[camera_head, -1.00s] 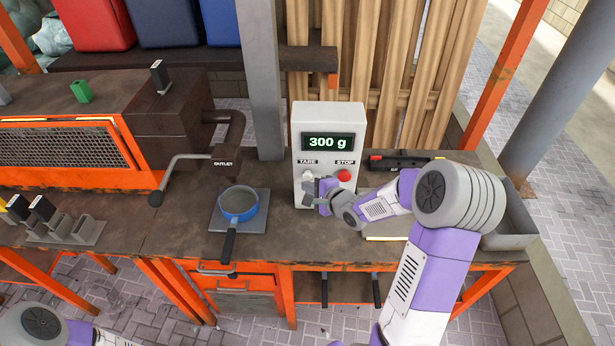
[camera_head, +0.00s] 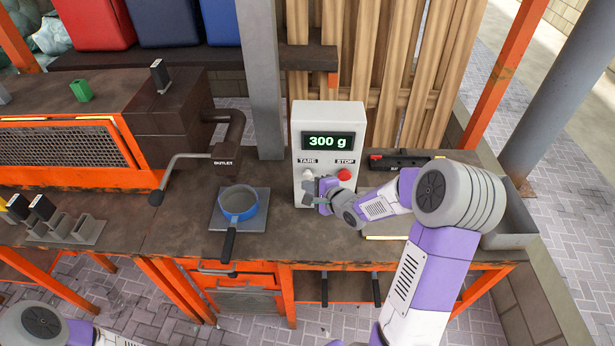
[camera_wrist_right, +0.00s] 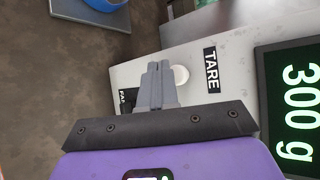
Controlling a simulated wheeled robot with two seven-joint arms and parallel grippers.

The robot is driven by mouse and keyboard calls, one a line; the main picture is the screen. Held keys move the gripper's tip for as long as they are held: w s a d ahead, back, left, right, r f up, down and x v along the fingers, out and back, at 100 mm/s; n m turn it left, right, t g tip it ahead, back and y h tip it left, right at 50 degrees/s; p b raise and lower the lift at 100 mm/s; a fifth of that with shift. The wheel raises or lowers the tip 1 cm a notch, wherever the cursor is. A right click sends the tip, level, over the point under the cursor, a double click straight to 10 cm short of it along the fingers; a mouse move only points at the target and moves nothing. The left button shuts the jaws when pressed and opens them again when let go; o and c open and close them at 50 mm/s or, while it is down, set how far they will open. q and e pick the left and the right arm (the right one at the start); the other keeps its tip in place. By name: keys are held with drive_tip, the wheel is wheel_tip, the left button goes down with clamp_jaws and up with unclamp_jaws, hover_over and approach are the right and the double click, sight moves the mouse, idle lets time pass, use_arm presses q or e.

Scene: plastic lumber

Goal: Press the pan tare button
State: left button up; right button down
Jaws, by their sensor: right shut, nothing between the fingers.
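The white control box (camera_head: 328,124) stands on the bench with its display (camera_head: 328,142) reading 300 g. Its white tare button (camera_head: 308,174) sits under the TARE label, left of the red stop button (camera_head: 344,175). My right gripper (camera_head: 312,190) is shut and empty, just in front of the box's face below the tare button. In the right wrist view the shut fingertips (camera_wrist_right: 159,68) lie beside the white tare button (camera_wrist_right: 180,75); I cannot tell whether they touch it. The blue pan (camera_head: 238,203) rests on a grey plate (camera_head: 258,222) left of the box. My left gripper is not in view.
A dark lever (camera_head: 180,163) and outlet stand left of the box. A grey metal tray (camera_head: 512,232) is at the bench's right end. A dark bar (camera_head: 400,161) lies behind my right arm. Bare bench shows between the lever and the grey moulds (camera_head: 85,231).

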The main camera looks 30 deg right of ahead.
idle(0.8)
drive_tip(key=shift+w+d+p, duration=0.25)
drive_tip(key=shift+w+p, duration=0.1)
drive_tip(key=shift+p, duration=0.05)
drive_tip(key=shift+w+d+p, duration=0.25)
drive_tip(key=shift+w+p, duration=0.15)
drive_tip(key=shift+w, duration=0.05)
idle(0.7)
drive_tip(key=shift+s, duration=0.15)
drive_tip(key=shift+s+a, duration=0.45)
drive_tip(key=shift+s, duration=0.2)
drive_tip(key=shift+s, duration=0.1)
drive_tip(key=s+a, duration=0.1)
drive_tip(key=s, duration=0.1)
drive_tip(key=s+a, duration=0.1)
drive_tip(key=s, duration=0.1)
drive_tip(key=shift+a+b, duration=0.35)
idle(0.7)
